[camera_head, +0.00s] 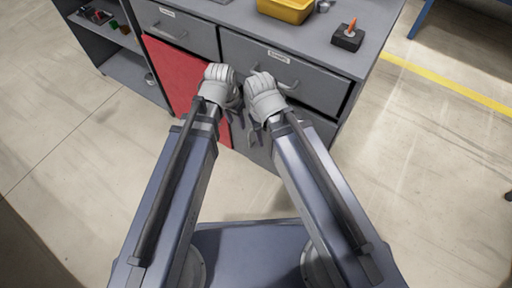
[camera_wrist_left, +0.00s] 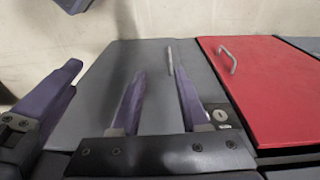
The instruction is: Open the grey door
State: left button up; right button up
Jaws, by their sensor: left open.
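The grey door (camera_wrist_left: 95,105) is a flat panel that looks closed, beside the red door (camera_wrist_left: 275,85). In the head view the grey door (camera_head: 264,157) shows only partly, below a drawer and between my arms. Its thin bar handle (camera_wrist_left: 169,58) stands near the right fingertip of my left gripper (camera_wrist_left: 158,73), toward the inner side; contact cannot be told. My left gripper (camera_head: 236,112) is open, with nothing clearly between its fingers. My right gripper (camera_head: 252,137) is close beside it; its jaws are too small to judge. Part of it shows at left in the wrist view (camera_wrist_left: 45,100).
The red door (camera_head: 182,72) has its own handle (camera_wrist_left: 228,58). A grey drawer (camera_head: 310,88) is above the grey door. A yellow bin (camera_head: 286,10) and a joystick box (camera_head: 347,37) stand on the cabinet top. Shelves (camera_head: 128,68) are at left. Floor at right is clear.

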pick_arm(q)
jog(key=w+d+f+m+t+h+b, duration=0.1)
jog(key=w+f+b, duration=0.2)
jog(key=f+b, duration=0.5)
jog(key=w+d+f+m+h+b, duration=0.1)
jog(key=w+f+b, duration=0.3)
jog(key=f+b, duration=0.5)
jog(key=shift+w+f+m+t+b, duration=0.3)
jog(key=shift+f+t, duration=0.1)
jog(key=shift+f, duration=0.45)
jog(key=b, duration=0.7)
send_over(250, 146)
jog(key=f, duration=0.7)
jog(key=shift+w+a+f, duration=0.1)
jog(key=shift+w+f, duration=0.05)
jog(key=shift+w, duration=0.15)
grip_shut()
